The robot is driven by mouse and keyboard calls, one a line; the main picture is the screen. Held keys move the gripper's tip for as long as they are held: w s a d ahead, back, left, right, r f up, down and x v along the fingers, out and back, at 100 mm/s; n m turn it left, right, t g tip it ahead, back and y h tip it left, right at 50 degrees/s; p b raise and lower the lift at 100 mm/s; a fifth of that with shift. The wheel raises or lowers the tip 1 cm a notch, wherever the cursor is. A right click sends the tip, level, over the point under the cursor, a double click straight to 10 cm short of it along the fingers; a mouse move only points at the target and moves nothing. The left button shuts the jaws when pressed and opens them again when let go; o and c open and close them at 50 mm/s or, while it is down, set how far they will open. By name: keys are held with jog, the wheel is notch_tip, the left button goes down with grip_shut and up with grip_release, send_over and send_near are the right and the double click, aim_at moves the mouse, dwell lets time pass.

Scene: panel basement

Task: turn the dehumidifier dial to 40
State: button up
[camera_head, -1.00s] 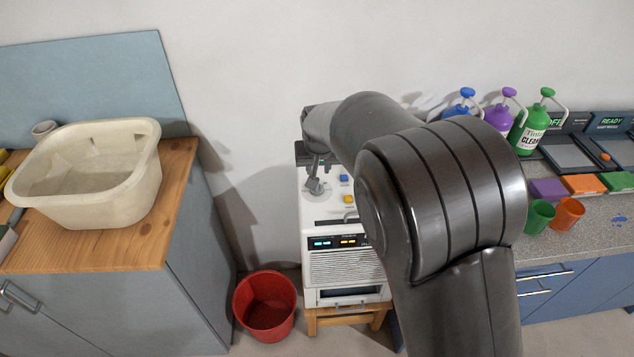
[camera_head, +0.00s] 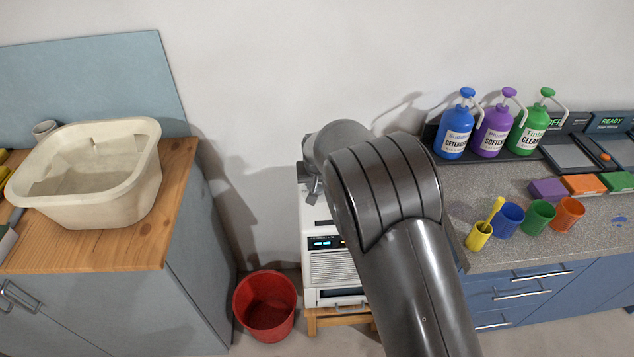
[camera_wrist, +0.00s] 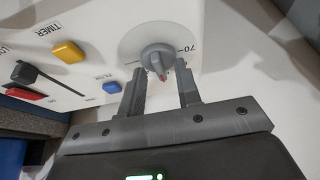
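The dehumidifier (camera_head: 335,268) is a white box on a small wooden stool, partly hidden behind my arm in the head view. Its grey dial (camera_wrist: 157,59) sits on a round light plate in the wrist view, with a red mark on the knob and "70" printed to its right. My gripper (camera_wrist: 160,80) is open, with one finger on each side of the dial's near end. I cannot tell whether the fingers touch the knob. The number 40 is not readable. In the head view the dial is hidden and only a bit of my gripper (camera_head: 313,186) shows.
A red bucket (camera_head: 265,303) stands left of the stool. Counters flank both sides, the right one holding bottles and cups.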

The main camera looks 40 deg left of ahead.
grip_shut()
jog(key=shift+s, duration=0.1)
dwell(0.4)
jog(key=m, duration=0.1)
jog(key=m+h, duration=0.1)
jog(key=m, duration=0.1)
jog(key=m+t, duration=0.1)
jog(key=shift+s+a, duration=0.1)
jog(key=shift+a, duration=0.15)
jog(key=shift+a+m+h, duration=0.1)
jog(key=shift+m+h, duration=1)
jog(key=shift+m, duration=1.3)
grip_release()
